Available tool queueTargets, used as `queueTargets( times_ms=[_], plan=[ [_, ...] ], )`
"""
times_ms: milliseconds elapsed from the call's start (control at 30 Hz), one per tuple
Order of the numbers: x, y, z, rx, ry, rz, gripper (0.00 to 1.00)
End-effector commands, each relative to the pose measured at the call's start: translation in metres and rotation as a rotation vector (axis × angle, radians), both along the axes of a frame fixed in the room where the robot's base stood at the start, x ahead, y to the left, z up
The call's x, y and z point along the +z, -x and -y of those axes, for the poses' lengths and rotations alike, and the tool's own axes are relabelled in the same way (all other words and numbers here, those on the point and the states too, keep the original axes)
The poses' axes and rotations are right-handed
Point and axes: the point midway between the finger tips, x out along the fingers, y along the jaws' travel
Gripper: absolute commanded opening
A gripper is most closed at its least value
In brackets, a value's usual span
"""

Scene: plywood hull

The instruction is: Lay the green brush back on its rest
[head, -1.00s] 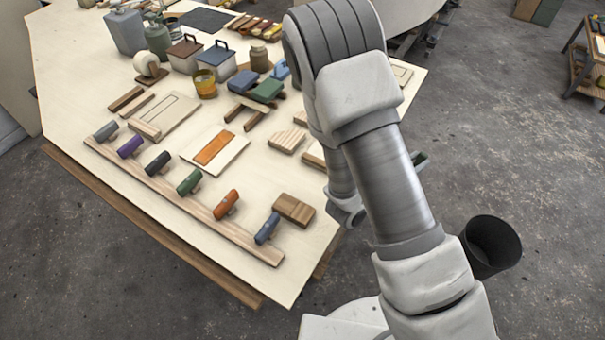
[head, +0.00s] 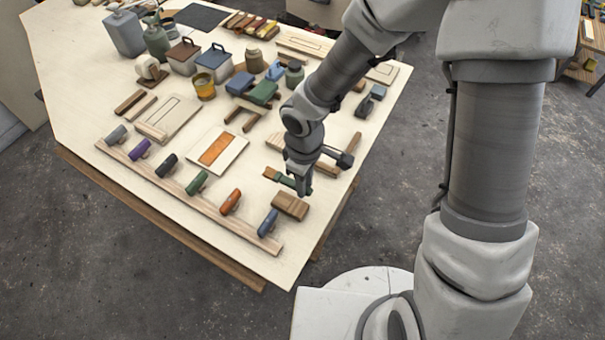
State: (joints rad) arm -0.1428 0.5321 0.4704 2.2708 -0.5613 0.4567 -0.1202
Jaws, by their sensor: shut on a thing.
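My gripper (head: 303,188) is over the right front part of the table. It is shut on the green brush (head: 285,179), which shows as a small green piece with a pale wooden end pointing left. The gripper's fingers partly hide the brush. I cannot tell whether the brush touches anything below. No rest is clearly identifiable. Pale wooden pieces (head: 325,168) lie right of and behind the gripper, partly covered by it. A pair of dark wooden bars (head: 241,119) lies farther back and left, in front of a blue and a green block-like thing.
A brown wooden block (head: 290,206) lies just in front of the gripper. A long wooden strip (head: 190,204) with several coloured handles runs along the front edge. A white board with an orange panel (head: 215,153) lies to the left. Canisters and boxes (head: 182,58) stand at the back.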

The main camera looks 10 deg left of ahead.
Motion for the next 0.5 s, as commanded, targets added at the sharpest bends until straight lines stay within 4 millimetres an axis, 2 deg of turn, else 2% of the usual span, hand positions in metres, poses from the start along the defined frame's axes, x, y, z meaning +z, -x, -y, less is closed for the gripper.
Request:
queueTargets(
  times_ms=[167, 500],
  plan=[
    [0.002, -0.001, -0.006, -0.015, -0.013, 0.004, 0.0],
    [-0.015, -0.001, -0.006, -0.013, -0.011, 0.005, 0.0]
  ],
)
